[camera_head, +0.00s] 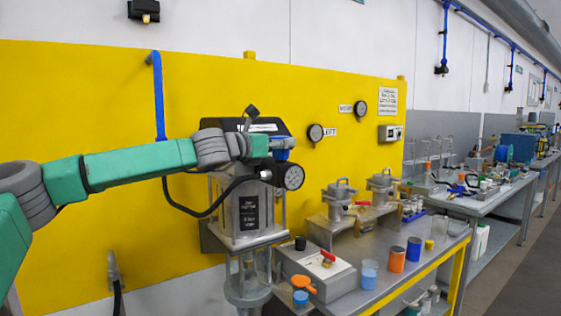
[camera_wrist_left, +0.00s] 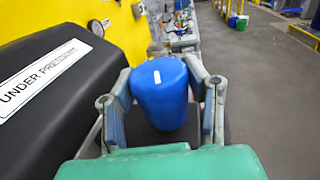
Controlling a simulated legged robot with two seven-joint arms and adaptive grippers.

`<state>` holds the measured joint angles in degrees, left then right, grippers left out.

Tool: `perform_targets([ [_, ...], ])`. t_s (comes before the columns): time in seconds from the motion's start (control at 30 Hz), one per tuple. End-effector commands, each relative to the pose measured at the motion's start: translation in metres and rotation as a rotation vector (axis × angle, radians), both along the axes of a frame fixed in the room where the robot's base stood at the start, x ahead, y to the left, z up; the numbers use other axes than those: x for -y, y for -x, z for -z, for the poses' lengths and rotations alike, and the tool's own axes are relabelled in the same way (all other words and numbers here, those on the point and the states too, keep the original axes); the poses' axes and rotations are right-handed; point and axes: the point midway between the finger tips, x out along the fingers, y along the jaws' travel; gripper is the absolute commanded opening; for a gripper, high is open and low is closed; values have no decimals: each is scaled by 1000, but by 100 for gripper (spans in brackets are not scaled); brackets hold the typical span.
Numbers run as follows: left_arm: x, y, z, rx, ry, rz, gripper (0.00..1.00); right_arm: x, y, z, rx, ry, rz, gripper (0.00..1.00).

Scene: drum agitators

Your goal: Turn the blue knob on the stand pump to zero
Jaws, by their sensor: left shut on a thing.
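The blue knob (camera_wrist_left: 160,95) fills the middle of the left wrist view, with a short white mark on its top. My left gripper (camera_wrist_left: 168,108) has one finger on each side of the knob and is shut on it. In the head view the left gripper (camera_head: 282,146) reaches the top of the stand pump (camera_head: 248,212), where a small part of the knob shows blue. A dark box (camera_wrist_left: 60,85) labelled "UNDER PRES..." is close beside the gripper. The knob's scale and zero mark cannot be made out. My right gripper is not in view.
A round gauge (camera_head: 291,177) and a black hose (camera_head: 200,212) sit close below the left gripper. The yellow wall panel (camera_head: 80,110) stands behind. A metal bench (camera_head: 400,268) with cups, pots and a control box (camera_head: 312,272) stands to the right.

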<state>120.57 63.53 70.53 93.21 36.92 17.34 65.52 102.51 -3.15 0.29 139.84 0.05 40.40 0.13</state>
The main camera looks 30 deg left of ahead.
Motion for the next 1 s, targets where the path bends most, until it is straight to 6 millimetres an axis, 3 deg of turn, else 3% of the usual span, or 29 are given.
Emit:
perform_targets([
  [0.03, -4, -1, 13, -4, -1, -40, 13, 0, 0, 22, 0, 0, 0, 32],
  [0.1, -3, -1, 13, -5, -1, -84, 13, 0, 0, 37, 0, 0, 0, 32],
  [0.6, -2, -2, 11, -7, -2, -466, 13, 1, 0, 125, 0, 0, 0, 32],
  [1.0, -1, -1, 5, -6, -1, -848, 12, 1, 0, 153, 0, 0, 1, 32],
])
